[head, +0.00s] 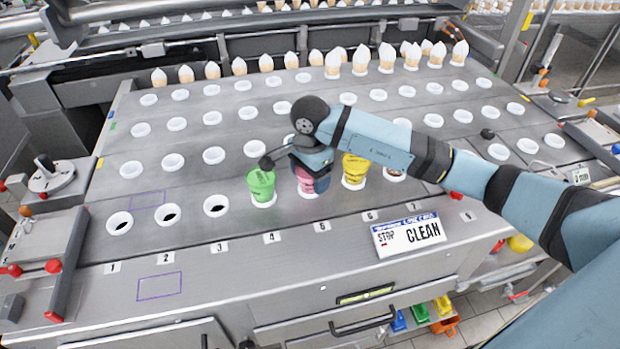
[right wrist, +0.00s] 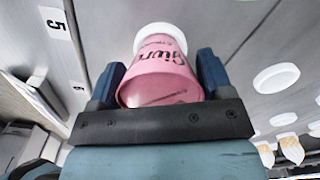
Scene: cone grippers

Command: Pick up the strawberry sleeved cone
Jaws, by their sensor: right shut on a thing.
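The pink strawberry sleeved cone (head: 303,172) stands at a white-ringed hole in the front row, between the green and yellow sleeved cones. My right gripper (head: 312,180) comes down over it and partly hides it. In the right wrist view the pink sleeve (right wrist: 160,78), with dark lettering, sits between the two blue fingers of my right gripper (right wrist: 158,82), which is shut on it. A white ring (right wrist: 160,33) shows right behind the cone's far end. I cannot tell whether the cone is lifted out of its ring. My left gripper is not in view.
The green sleeved cone (head: 261,186) stands close on the left, the yellow sleeved cone (head: 355,171) on the right. A brown-topped cone (head: 393,173) is partly hidden by my arm. A "STOP CLEAN" sign (head: 409,234) stands in front. White-topped cones (head: 332,65) line the back.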

